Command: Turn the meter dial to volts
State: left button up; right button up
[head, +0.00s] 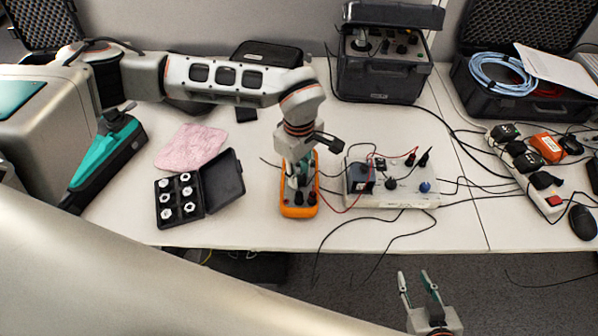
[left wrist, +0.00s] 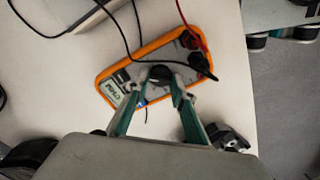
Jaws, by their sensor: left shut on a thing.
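The orange-edged meter (head: 297,212) lies on the white table near its front edge, and it also shows in the left wrist view (left wrist: 104,78). Its round black dial (left wrist: 160,73) sits in the middle of its grey face. My left gripper (left wrist: 161,84) is above the meter, its two fingers closed around the dial, one on each side. In the head view the left gripper (head: 298,180) and arm hide most of the meter's face. The dial's setting cannot be read. My right gripper (head: 418,283) is open and empty, in front of the table over the floor.
A white panel (head: 400,196) with knobs and leads stands right of the meter. An open black case (head: 182,215) with several metal parts and a pink cloth (head: 190,147) lie to the left. Red and black leads run to the meter. A black instrument box (head: 380,75) stands behind.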

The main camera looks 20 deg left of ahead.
pick_arm(q)
jog(key=shift+n, duration=0.3)
jog(key=n, duration=0.3)
jog(key=shift+n, duration=2.1)
jog(key=shift+s, duration=0.1)
jog(key=o, duration=1.1)
jog(key=shift+r, duration=0.15)
notch_tip(320, 180, up, 12)
